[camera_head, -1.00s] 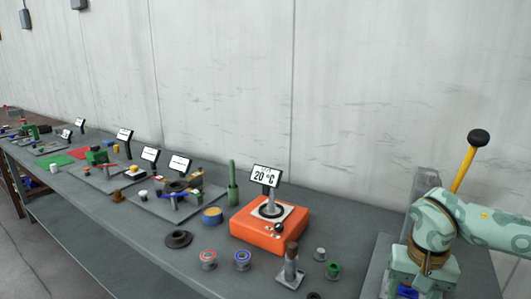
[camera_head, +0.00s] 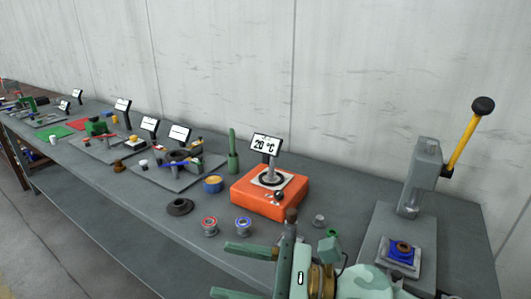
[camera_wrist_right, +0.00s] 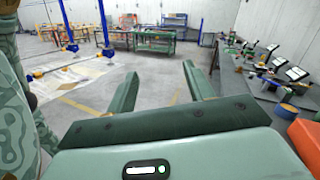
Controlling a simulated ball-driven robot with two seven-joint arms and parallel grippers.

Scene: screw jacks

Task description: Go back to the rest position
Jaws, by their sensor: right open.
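My right gripper (camera_head: 220,270) is in front of the workbench's near edge in the head view, pointing left. Its two green fingers are spread apart with nothing between them. They also show spread and empty in the right wrist view (camera_wrist_right: 160,70), facing out over the room. My left gripper is in neither view.
A grey press (camera_head: 424,172) with a yellow lever (camera_head: 464,142) stands on the bench's right end, a blue and brown piece (camera_head: 400,250) at its base. An orange heater (camera_head: 270,191) reading 20 °C, two spools (camera_head: 243,226) and several small parts are left of it. Open floor (camera_wrist_right: 85,100) lies in front of my gripper.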

